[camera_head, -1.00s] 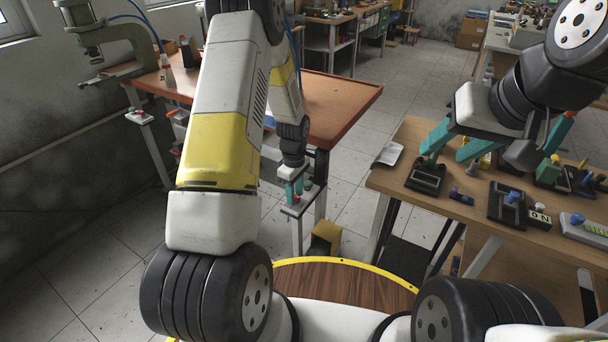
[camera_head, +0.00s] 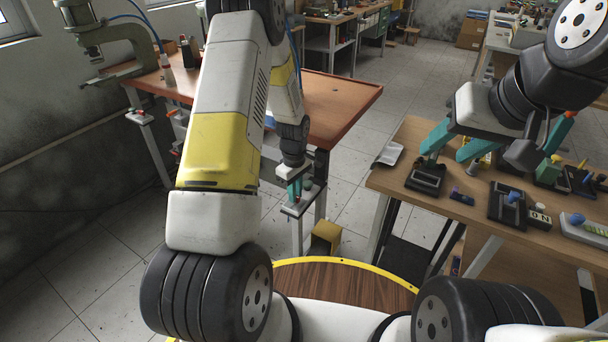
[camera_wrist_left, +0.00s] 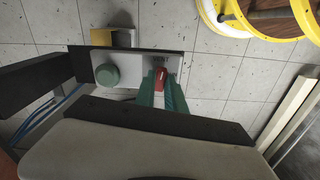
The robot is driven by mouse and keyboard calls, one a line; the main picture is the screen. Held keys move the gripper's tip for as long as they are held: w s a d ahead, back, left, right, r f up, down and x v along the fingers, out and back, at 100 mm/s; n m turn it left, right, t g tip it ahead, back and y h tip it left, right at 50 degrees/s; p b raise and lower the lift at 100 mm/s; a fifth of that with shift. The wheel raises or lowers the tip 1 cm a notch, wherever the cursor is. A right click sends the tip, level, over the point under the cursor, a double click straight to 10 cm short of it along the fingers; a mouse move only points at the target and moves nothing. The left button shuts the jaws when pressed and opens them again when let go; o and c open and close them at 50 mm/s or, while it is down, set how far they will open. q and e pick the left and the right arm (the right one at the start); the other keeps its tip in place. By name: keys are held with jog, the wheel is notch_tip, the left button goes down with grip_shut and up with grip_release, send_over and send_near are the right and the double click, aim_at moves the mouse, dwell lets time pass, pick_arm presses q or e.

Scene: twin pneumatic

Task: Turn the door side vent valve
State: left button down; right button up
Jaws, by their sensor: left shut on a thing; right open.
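The valve my left gripper holds has a red handle (camera_wrist_left: 161,78), on a small light plate (camera_wrist_left: 131,64) with a round green knob (camera_wrist_left: 107,76) beside it. My left gripper (camera_head: 295,191) is at this plate, by the near corner of the orange table. In the left wrist view its teal fingers (camera_wrist_left: 161,92) are shut around the red handle, hiding part of it. In the head view the handle is hidden behind the fingers. My right gripper (camera_head: 451,146), with teal fingers apart, is open and empty above the wooden bench.
The orange table (camera_head: 340,104) stands behind my left gripper, with another small plate (camera_head: 139,114) at its left side. A yellow box (camera_head: 326,235) is on the floor below. The wooden bench (camera_head: 430,203) at right carries several small devices.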

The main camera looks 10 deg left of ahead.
pick_arm(q)
jog(key=m, duration=0.4)
jog(key=shift+m, duration=0.3)
jog(key=m, duration=0.3)
jog(key=shift+m, duration=0.3)
jog(key=m, duration=0.4)
jog(key=shift+m, duration=1.9)
jog(key=c, duration=1.4)
grip_release()
jog(key=shift+r, duration=0.15)
